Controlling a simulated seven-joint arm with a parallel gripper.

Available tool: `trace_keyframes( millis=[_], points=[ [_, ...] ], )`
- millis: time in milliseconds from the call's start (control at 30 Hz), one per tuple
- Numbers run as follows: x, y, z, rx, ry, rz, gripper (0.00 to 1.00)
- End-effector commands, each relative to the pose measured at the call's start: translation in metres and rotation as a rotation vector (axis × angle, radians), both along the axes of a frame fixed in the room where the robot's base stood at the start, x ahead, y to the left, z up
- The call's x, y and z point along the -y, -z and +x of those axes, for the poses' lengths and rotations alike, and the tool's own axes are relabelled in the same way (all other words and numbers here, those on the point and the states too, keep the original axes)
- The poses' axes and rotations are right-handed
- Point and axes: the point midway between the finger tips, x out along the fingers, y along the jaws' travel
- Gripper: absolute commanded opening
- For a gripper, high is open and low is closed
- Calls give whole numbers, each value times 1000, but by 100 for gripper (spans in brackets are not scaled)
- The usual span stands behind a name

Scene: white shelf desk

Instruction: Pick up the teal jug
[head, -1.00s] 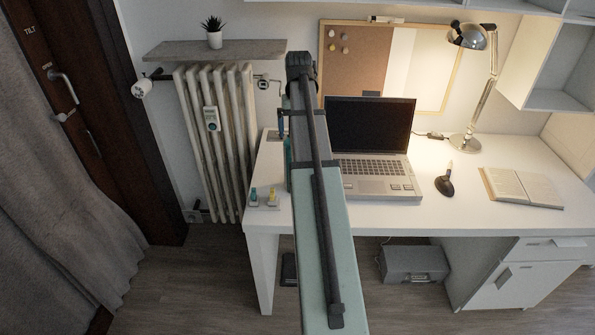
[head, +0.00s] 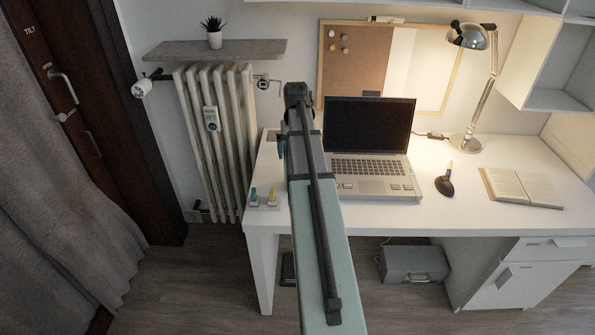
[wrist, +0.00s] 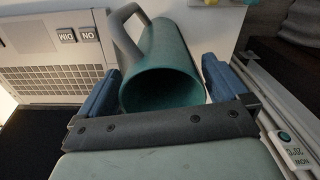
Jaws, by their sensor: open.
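The teal jug (wrist: 163,78) shows in the wrist view with its round opening toward the camera and its grey-green handle (wrist: 126,35) at the upper left. My gripper (wrist: 160,68) is open, with one blue finger on each side of the jug's body. The right finger looks very close to the jug; I cannot tell whether either finger touches it. In the head view my arm hides the jug, and only a bit of a blue finger (head: 280,147) shows at the desk's left end.
The laptop (head: 367,145) stands just right of my arm on the white desk (head: 450,215). Small yellow and blue items (head: 263,196) lie at the desk's front left corner. The radiator (head: 215,140) is to the left.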

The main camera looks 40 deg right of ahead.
Motion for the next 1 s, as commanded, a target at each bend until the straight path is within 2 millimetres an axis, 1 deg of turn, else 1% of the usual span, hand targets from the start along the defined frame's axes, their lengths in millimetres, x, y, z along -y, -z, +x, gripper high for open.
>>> trace_keyframes(
  millis=[100, 200, 467, 1000],
  points=[
    [0, 16, 1, -1, 0, 1, 100],
    [0, 23, 1, -1, 0, 1, 100],
    [0, 25, 1, 1, 0, -1, 99],
    [0, 24, 1, 1, 0, -1, 47]
  ],
)
